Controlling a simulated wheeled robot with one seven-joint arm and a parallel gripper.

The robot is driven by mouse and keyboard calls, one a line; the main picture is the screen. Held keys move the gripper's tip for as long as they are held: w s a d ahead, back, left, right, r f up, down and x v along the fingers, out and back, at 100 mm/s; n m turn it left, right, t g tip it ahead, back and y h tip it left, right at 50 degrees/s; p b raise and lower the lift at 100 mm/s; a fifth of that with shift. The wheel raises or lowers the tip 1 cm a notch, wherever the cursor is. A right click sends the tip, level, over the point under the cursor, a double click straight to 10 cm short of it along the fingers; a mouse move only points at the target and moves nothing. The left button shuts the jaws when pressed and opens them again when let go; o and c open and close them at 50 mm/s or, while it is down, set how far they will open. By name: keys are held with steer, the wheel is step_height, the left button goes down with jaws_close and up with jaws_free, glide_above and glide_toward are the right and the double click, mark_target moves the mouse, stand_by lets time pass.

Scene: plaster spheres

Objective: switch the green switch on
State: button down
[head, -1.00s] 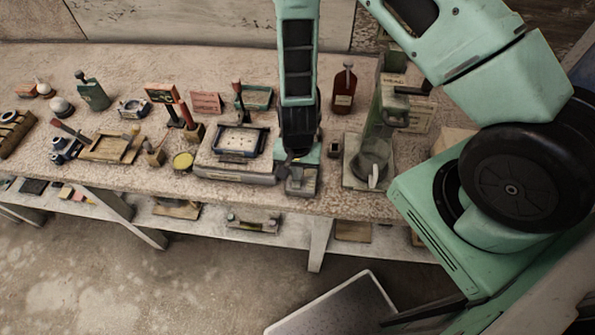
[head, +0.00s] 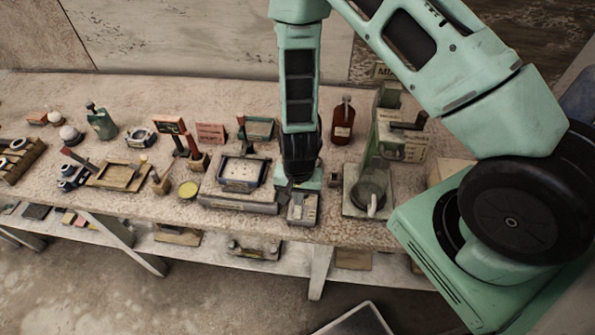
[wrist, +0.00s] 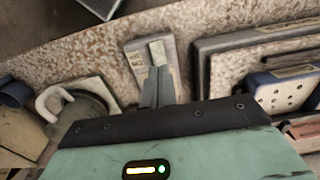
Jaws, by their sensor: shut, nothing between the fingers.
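A small grey switch box (head: 303,208) sits near the front edge of the bench, left of the glass jar stand. In the head view my gripper (head: 289,187) points down at the back left of the box. The fingers partly hide the box, and the rocker's on or off position is unclear.
A scale-like device (head: 238,196) stands close on the left. A brown bottle (head: 343,120) stands behind. The bench's front edge is just before the switch box.

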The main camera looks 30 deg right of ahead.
mark_target(298, 208)
steer(key=shift+w+r+b, duration=0.1)
steer(key=shift+r+b, duration=0.7)
steer(key=shift+r, duration=0.1)
step_height(298, 208, up, 9)
steer(key=shift+d+b, duration=0.15)
steer(key=shift+b, duration=0.3)
steer(key=shift+w+f, duration=0.15)
